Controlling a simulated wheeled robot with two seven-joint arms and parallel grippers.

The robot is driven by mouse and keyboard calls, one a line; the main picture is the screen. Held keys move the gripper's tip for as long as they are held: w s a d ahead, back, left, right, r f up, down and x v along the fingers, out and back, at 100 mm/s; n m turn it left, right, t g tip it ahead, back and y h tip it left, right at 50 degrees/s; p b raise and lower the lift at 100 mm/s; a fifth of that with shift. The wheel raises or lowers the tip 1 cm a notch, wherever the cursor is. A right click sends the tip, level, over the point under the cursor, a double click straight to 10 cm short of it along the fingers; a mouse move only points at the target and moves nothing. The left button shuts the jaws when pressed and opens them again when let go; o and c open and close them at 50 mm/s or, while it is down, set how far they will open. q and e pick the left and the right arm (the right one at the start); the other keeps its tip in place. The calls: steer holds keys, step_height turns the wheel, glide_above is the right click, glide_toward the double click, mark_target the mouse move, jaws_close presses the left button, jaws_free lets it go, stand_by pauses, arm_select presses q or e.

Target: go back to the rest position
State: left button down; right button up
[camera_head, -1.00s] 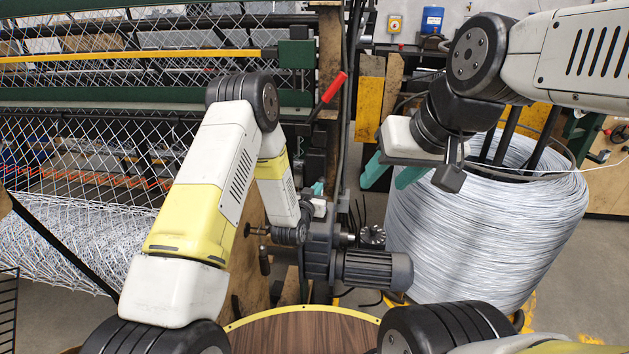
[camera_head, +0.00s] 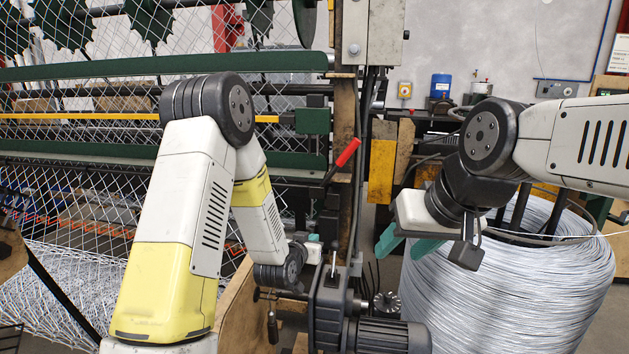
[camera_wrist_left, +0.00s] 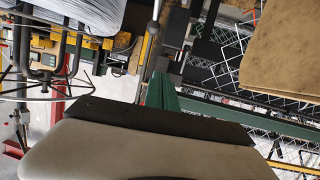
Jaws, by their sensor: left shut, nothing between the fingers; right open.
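My left arm rises from the lower left, bends at its elbow and hangs down beside the machine frame. Its gripper (camera_head: 313,239) is small and partly hidden near the red-handled lever (camera_head: 347,153). In the left wrist view, its green fingers (camera_wrist_left: 161,91) are together with nothing between them. My right arm comes in from the right edge. Its gripper (camera_head: 405,245) is open and empty, its two teal fingers apart and pointing down left. It is in front of the left side of the big wire coil (camera_head: 505,285); I cannot tell the gap.
The weaving machine with green beams (camera_head: 170,67) and wire mesh (camera_head: 60,280) fills the left. A dark motor (camera_head: 390,336) sits low in the middle, near a wooden panel (camera_head: 236,310). Open air lies between my two grippers.

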arm_select(q)
steer(key=s+a+r+n+g+y, duration=0.1)
steer(key=s+a+r+g, duration=0.1)
steer(key=s+a+r, duration=0.45)
steer(key=s+a+r+n+g+y, duration=0.15)
steer(key=s+r, duration=0.25)
steer(key=r, duration=0.5)
steer(key=s+a+r+g, duration=0.2)
steer(key=s+a, duration=0.1)
steer(key=s, duration=0.8)
steer(key=s+a+r+g, duration=0.2)
steer(key=s, duration=0.9)
steer(key=shift+a+r, duration=0.35)
steer(key=shift+a, duration=0.05)
